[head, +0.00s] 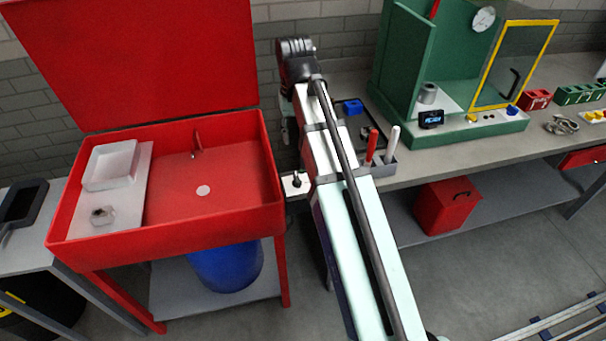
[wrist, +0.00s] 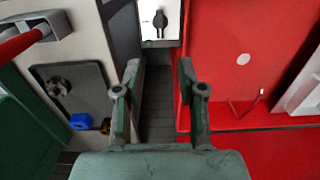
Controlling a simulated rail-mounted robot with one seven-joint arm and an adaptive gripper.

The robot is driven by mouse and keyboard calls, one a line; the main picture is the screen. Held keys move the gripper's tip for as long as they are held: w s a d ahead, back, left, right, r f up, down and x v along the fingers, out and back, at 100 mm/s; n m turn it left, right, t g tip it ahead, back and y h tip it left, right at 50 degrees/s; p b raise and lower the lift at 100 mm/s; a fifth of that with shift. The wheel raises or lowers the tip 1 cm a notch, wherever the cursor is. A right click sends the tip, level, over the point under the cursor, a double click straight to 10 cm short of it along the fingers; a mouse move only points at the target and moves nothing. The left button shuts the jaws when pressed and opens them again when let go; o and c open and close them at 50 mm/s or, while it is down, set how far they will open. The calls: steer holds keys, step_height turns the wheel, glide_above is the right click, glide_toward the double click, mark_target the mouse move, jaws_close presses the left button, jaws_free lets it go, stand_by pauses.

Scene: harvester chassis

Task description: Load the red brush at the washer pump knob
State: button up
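The washer pump knob (head: 296,181) is a dark knob on a small white panel, just right of the red washer basin (head: 265,190). It also shows at the top of the wrist view (wrist: 160,18). The red brush (head: 371,146) stands in a grey holder (head: 384,168) on the bench, beside a white-handled one. Its red handle also shows at the upper left of the wrist view (wrist: 20,43). My gripper (wrist: 160,88) is open and empty, over the dark gap between bench and basin, apart from brush and knob. My arm hides most of it in the head view.
The washer's red lid (head: 130,60) stands open, with a white tray (head: 110,166) inside the basin. A dark tray (wrist: 70,95) with a metal part and a blue block (wrist: 81,121) lies close left of my gripper. A green cabinet (head: 402,60) stands farther right.

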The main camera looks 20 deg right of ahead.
mark_target(297, 177)
step_height(297, 177, down, 16)
steer(key=p, duration=0.3)
stand_by(0.4)
jaws_close()
